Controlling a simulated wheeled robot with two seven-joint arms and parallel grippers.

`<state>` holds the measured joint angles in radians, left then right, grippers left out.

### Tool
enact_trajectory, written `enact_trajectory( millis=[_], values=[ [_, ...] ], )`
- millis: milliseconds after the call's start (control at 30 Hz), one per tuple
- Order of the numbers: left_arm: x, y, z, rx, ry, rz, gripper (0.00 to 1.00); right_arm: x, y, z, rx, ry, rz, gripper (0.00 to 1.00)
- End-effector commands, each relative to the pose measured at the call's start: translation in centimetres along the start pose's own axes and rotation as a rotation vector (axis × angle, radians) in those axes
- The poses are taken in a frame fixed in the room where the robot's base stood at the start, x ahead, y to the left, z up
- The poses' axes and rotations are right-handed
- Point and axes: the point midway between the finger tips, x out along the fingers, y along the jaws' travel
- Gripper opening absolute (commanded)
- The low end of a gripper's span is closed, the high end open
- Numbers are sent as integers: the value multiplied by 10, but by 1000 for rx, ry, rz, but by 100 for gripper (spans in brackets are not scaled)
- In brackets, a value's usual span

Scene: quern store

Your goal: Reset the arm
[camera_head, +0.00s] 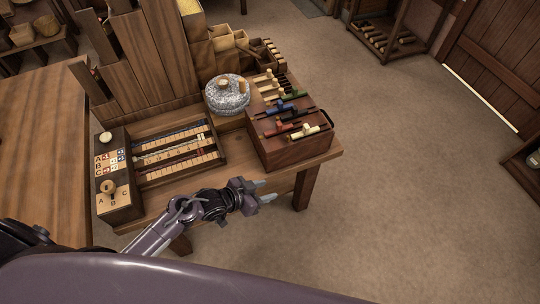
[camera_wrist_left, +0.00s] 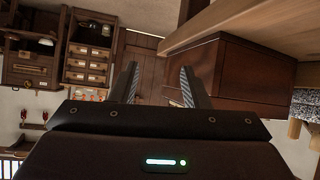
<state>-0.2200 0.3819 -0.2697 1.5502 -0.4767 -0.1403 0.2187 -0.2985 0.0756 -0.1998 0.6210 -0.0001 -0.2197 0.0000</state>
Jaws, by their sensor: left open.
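My left gripper (camera_head: 264,191) is open and empty. It is in front of the near edge of the wooden table in the head view, with its fingers pointing right. In the left wrist view the two ridged fingers of this gripper (camera_wrist_left: 158,88) stand apart with nothing between them. My left arm comes in from the lower left of the head view. My right gripper shows in neither view.
The table (camera_head: 322,157) carries a dark wooden box (camera_head: 295,152) with coloured sliders, a grey quern stone (camera_head: 227,96), a bead tray (camera_head: 181,178) and a lettered box (camera_head: 121,207). The floor (camera_head: 400,190) on the right is clear.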

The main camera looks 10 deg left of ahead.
Motion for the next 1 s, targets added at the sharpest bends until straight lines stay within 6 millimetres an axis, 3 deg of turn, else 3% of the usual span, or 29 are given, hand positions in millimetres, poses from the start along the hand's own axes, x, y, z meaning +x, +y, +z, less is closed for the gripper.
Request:
enact_trajectory(
  millis=[233,367,467,567,700,800,900,1000],
  values=[
    [1,-1,3,-5,-5,-3,42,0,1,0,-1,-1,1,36],
    [5,-8,40,-51,-61,-45,42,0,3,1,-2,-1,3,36],
    [8,-14,101,-118,-156,-109,42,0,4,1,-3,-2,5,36],
    [2,-11,178,-191,-282,-178,42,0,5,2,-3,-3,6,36],
    [-20,12,280,-274,-470,-254,42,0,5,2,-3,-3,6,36],
    [-45,38,344,-319,-603,-292,42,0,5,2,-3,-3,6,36],
    [-70,67,392,-349,-717,-313,42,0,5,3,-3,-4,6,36],
    [-91,90,424,-365,-802,-324,42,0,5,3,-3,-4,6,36]
  ],
)
